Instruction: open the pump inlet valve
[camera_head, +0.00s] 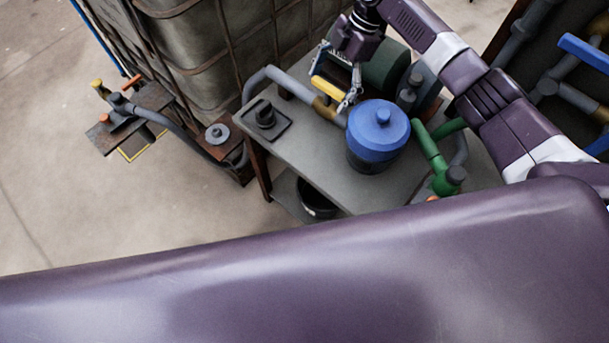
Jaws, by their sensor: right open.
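The valve with a yellow lever handle (327,88) sits on the grey pipe (290,82) at the back of the grey bench, beside a brass-coloured fitting (325,108). I take it for the pump inlet valve. My right gripper (337,82) reaches down from the top of the view, with its open fingers on either side of the yellow handle. I cannot tell whether a finger touches it. The gripper and arm partly hide the valve and the dark green cylinder (386,66) behind. My left gripper is not in view.
A blue-lidded pot (379,128) stands on the bench (300,150), close in front of the gripper. Green pipes (428,150) rise to its right. A caged tank (215,65) stands behind. A low stand (125,125) with another yellow handle is at left.

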